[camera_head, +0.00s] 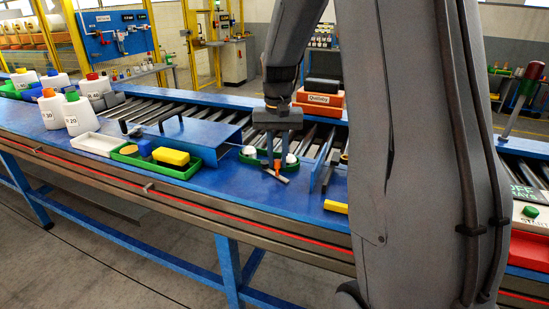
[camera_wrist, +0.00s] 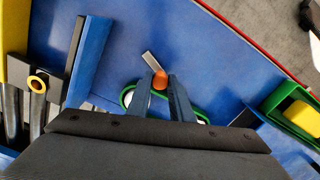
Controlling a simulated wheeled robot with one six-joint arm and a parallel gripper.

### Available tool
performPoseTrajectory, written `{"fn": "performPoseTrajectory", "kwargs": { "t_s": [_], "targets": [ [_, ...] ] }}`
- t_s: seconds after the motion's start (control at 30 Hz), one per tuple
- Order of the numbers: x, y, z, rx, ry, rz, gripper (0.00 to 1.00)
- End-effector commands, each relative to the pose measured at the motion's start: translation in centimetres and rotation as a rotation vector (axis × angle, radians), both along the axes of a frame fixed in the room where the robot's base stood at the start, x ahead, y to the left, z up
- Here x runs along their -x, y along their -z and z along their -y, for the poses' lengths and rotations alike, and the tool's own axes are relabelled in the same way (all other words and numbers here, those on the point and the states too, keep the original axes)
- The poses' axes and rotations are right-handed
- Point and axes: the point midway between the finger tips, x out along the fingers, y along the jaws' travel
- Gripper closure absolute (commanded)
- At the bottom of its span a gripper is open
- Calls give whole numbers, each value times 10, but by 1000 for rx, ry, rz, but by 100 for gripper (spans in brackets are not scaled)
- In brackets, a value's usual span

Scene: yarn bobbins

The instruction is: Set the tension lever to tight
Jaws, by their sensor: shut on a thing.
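The tension lever shows as an orange knob (camera_head: 277,167) with a short flat grey metal bar (camera_head: 276,176) beside it, at the front of a green oval base (camera_wrist: 203,117). A white round piece sits at each end of this base, on the blue bench top. My gripper (camera_head: 276,161) points down at it. In the wrist view, my gripper (camera_wrist: 158,82) is shut on the orange knob (camera_wrist: 160,79), one finger on each side. The fingers hide part of the base. I can make out no tight or loose marking.
To the left stand a blue cover (camera_head: 195,138), a green tray (camera_head: 150,166) with a yellow block (camera_head: 171,156), and a white tray (camera_head: 94,144). A blue upright plate (camera_wrist: 90,62) and a yellow piece (camera_head: 335,206) lie on the other side. Bench surface in front is clear.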

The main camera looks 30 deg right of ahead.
Motion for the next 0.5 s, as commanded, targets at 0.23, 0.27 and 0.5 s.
{"fn": "performPoseTrajectory", "kwargs": {
  "t_s": [0.23, 0.27, 0.5],
  "targets": [
    [-1, -1, 0, 1, -1, 4, 62],
    [-1, -1, 0, 1, -1, 4, 61],
    [-1, -1, 0, 1, -2, 2, 61]
  ]
}}
